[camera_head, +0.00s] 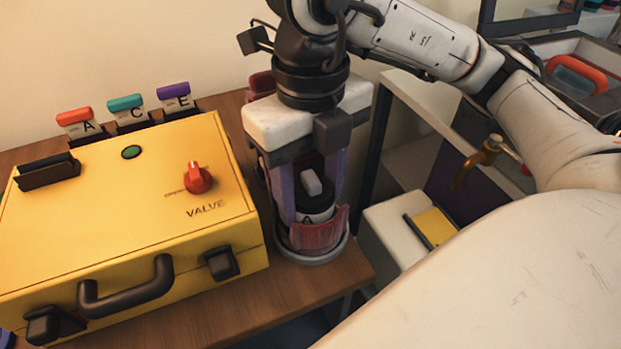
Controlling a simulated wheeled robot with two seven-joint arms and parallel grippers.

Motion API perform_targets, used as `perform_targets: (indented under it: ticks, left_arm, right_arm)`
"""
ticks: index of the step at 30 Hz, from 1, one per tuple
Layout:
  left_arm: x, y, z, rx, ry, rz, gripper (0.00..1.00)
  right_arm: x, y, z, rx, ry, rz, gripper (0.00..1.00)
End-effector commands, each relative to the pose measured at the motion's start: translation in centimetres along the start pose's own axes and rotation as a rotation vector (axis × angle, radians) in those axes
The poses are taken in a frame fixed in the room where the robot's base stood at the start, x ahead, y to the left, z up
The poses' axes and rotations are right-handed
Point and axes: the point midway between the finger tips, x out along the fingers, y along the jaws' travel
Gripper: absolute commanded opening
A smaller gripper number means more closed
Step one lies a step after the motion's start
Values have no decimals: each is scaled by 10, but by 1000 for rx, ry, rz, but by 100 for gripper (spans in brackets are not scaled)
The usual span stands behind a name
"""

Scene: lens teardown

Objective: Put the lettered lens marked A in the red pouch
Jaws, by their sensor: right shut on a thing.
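The lens marked A (316,214) is a dark cylinder with a white lettered band and a pale grey tab on top. My right gripper (312,188) points straight down and is shut on it, one finger on each side. A dark red wall, apparently of the red pouch (318,237), stands in front of the lens on a round grey base (312,256). It hides the lens's lower part, so I cannot tell whether the lens rests on the bottom. My left gripper is not in view.
A yellow case (120,210) with a red valve knob (197,178) and black handle stands close on the left. Tabs marked A (78,122), C (130,112) and E (178,98) stand behind it. The wooden table's (355,270) right edge is near the base.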

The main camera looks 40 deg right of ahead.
Motion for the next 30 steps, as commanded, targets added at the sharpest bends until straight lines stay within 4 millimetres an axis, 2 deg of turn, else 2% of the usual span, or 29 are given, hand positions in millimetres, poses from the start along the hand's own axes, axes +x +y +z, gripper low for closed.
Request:
perform_targets:
  ticks: [12,23,24,27,30]
  left_arm:
    - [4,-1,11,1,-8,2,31]
    - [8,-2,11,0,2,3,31]
    - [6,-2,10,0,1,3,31]
    - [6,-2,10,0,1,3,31]
    - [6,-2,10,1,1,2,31]
  right_arm:
    - [10,0,0,0,-2,1,27]
    - [19,0,0,0,-2,1,27]
    - [17,0,0,0,-2,1,56]
    - [17,0,0,0,-1,1,71]
    - [17,0,0,0,-1,0,71]
